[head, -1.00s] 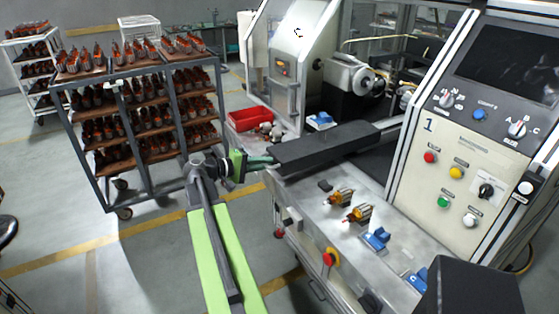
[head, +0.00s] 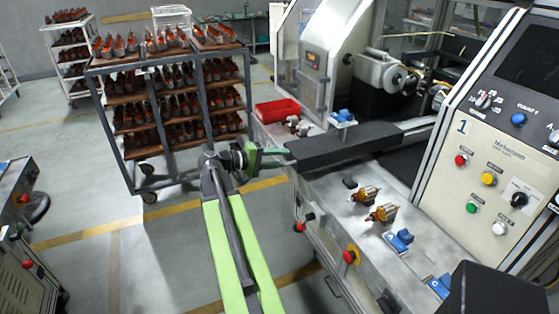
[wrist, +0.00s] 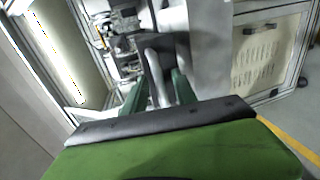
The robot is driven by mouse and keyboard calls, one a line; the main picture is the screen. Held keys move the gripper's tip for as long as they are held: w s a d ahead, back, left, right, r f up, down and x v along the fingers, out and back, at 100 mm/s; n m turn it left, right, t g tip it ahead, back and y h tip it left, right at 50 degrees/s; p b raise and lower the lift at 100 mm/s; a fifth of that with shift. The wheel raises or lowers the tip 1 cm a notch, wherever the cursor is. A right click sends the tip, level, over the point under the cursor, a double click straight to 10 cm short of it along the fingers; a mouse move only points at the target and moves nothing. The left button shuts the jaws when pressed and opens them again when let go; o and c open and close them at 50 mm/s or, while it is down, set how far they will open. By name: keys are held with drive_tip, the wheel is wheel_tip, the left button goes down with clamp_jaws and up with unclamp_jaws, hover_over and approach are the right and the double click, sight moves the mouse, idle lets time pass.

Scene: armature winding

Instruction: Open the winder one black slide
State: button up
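The black slide (head: 345,144) is a long dark bar across the rear of the winder's metal worktop in the head view. Its left end sticks out over the worktop's left edge. My gripper (head: 284,157) is at that left end, with its green fingers meeting or almost meeting the slide; the head view does not show contact clearly. In the wrist view my gripper (wrist: 157,88) has its two green fingers apart. A dark and grey shape shows beyond and between them. I cannot tell whether they touch it.
On the worktop (head: 345,215) lie two copper armatures (head: 382,213) and blue blocks (head: 399,240). A control panel (head: 492,175) marked 1 stands at right. A red tray (head: 277,111) is behind the slide. A loaded rack (head: 170,105) stands at left.

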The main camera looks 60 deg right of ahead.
drive_tip(key=shift+s, duration=0.1)
drive_tip(key=shift+a, duration=0.1)
drive_tip(key=p+v, duration=0.3)
drive_tip(key=v, duration=1.4)
drive_tip(key=shift+p, duration=0.35)
drive_tip(key=shift+a, duration=0.1)
